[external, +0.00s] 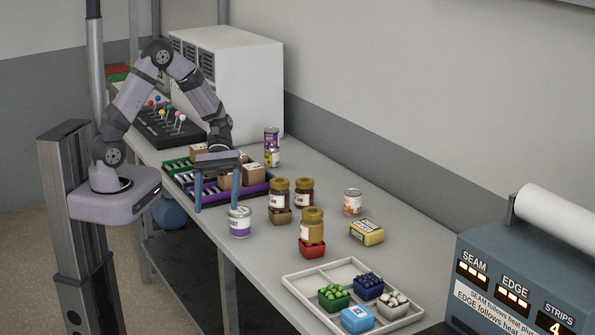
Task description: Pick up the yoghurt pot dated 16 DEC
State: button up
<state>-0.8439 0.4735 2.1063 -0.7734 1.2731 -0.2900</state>
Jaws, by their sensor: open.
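No 16 DEC date is readable at this size, so I cannot tell which item is the named yoghurt pot. A white and purple pot or can (239,224) stands upright near the table's front edge. Another white one with an orange label (352,203) stands towards the back. A purple one (271,138) is stacked on a yellow-labelled one (271,158) near the white cabinet. My gripper (217,208) points down with its two blue fingers wide apart and nothing visible between them. Its right finger is just behind and beside the white and purple pot; contact cannot be told.
Purple and green racks (262,187) with brown boxes lie behind my gripper. A yellow packet (366,232) and a divided tray (298,284) with colourful tubs lie further right. A labelled machine (520,270) stands at far right.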

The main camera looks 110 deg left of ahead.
aim_at(244, 221)
jog(key=a+f+n+t, duration=0.1)
jog(key=a+n+t, duration=0.1)
jog(key=a, duration=0.1)
jog(key=w+a+f+n+t, duration=0.1)
jog(key=a+n+t, duration=0.1)
jog(key=a, duration=0.1)
jog(key=w+a+f+n+t+p, duration=0.1)
jog(key=a+f+n+t, duration=0.1)
jog(key=a+n, duration=0.1)
jog(key=shift+a, duration=0.1)
jog(key=shift+f, duration=0.6)
jog(key=shift+r+p+x, duration=0.15)
jog(key=shift+p+x, duration=0.9)
jog(key=shift+x, duration=0.6)
jog(key=shift+r+p+x, duration=0.15)
jog(key=shift+p+x, duration=0.9)
jog(key=shift+x, duration=0.55)
jog(key=shift+w+d+f, duration=0.3)
jog(key=shift+d, duration=0.05)
jog(key=c, duration=1.1)
